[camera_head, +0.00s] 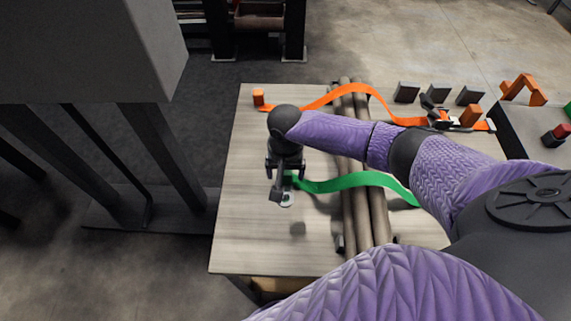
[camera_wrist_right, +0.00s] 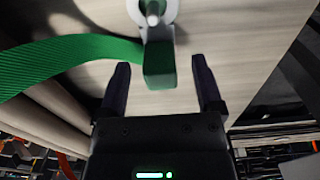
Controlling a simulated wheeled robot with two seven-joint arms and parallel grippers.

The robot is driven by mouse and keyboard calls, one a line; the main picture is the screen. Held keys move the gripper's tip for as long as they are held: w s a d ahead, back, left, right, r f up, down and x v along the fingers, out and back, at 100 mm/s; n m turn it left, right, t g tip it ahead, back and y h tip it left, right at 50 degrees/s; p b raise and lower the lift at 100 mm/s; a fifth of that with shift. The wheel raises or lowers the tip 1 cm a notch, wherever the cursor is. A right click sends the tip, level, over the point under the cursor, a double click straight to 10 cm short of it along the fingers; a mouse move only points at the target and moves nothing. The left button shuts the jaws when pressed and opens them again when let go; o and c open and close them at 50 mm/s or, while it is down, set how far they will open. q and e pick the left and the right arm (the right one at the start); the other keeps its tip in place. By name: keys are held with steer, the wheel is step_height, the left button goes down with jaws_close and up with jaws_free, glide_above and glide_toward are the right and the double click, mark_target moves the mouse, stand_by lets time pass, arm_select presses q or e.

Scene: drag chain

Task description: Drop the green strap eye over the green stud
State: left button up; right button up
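The green strap (camera_head: 350,182) runs from the right side of the table, over the bars, to a spot under my right gripper (camera_head: 281,188). In the right wrist view the strap (camera_wrist_right: 60,62) ends in a green block (camera_wrist_right: 160,64). A pale metal eye (camera_wrist_right: 171,10) extends from the block, and a short metal stud (camera_wrist_right: 153,14) shows inside its ring. The eye appears to be around the stud; how far down it sits I cannot tell. My right gripper's fingers are apart, one on each side of the block, with gaps visible. My left gripper is not in view.
Brown round bars (camera_head: 372,215) cross the table (camera_head: 240,235). An orange strap (camera_head: 345,90) lies over them at the back, near an orange block (camera_head: 258,97). Several dark blocks (camera_head: 407,92) stand at the back right. The table's left front is clear.

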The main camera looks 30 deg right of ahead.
step_height(320, 180, up, 10)
steer(key=p, duration=0.4)
steer(key=shift+f+p, duration=0.2)
steer(key=shift+p, duration=0.1)
steer(key=shift+r, duration=0.15)
